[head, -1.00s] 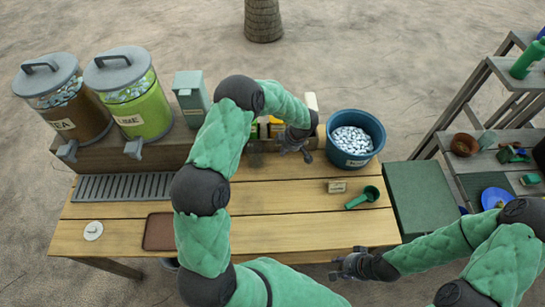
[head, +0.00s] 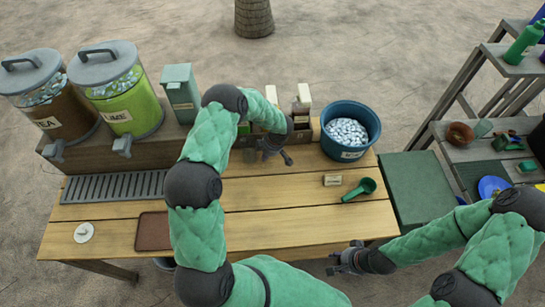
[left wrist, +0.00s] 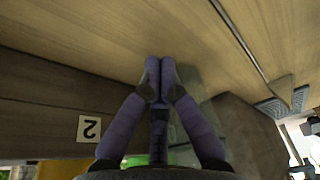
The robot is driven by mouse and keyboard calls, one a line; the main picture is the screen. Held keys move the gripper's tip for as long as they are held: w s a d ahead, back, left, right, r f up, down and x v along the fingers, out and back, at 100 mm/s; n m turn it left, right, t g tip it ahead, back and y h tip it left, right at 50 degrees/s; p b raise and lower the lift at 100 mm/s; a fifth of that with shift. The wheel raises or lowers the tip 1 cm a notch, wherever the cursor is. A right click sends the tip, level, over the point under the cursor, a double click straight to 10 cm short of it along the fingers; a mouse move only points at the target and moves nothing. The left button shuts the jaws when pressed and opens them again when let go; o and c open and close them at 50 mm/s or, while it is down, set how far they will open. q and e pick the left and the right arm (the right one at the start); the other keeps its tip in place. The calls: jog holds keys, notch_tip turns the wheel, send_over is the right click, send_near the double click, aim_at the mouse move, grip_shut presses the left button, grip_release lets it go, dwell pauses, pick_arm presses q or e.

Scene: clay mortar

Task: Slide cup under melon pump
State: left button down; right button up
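Two pump dispensers stand behind the table's back edge, a left one (head: 271,95) and a right one (head: 303,97). I cannot read which is melon. A small greyish, see-through shape (head: 250,155), perhaps the cup, is on the table just left of my left gripper (head: 280,158). In the left wrist view a faint greenish see-through shape (left wrist: 187,78) is beside the fingers. My left gripper also shows there (left wrist: 160,64), with its fingertips together and nothing seen between them. My right gripper (head: 338,262) hangs by the table's front edge, empty; its finger gap is unclear.
A blue tub of ice (head: 355,148) stands at the back right, with a green scoop (head: 361,190) and small sign (head: 333,180) in front. Tea (head: 55,105) and lime (head: 122,95) dispensers stand at left above a drip grate (head: 115,187).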

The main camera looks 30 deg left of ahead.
aim_at(256, 156)
pick_arm(q)
jog(key=shift+s+a, duration=0.2)
jog(key=shift+a, duration=0.45)
jog(key=shift+s+a+r+p, duration=0.15)
jog(key=shift+s+a+p, duration=0.05)
jog(key=shift+a+p, duration=0.7)
jog(key=shift+s+a+p, duration=0.1)
jog(key=shift+a+p, duration=0.25)
jog(key=shift+a, duration=0.2)
jog(key=shift+f, duration=0.2)
jog(key=shift+d, duration=0.1)
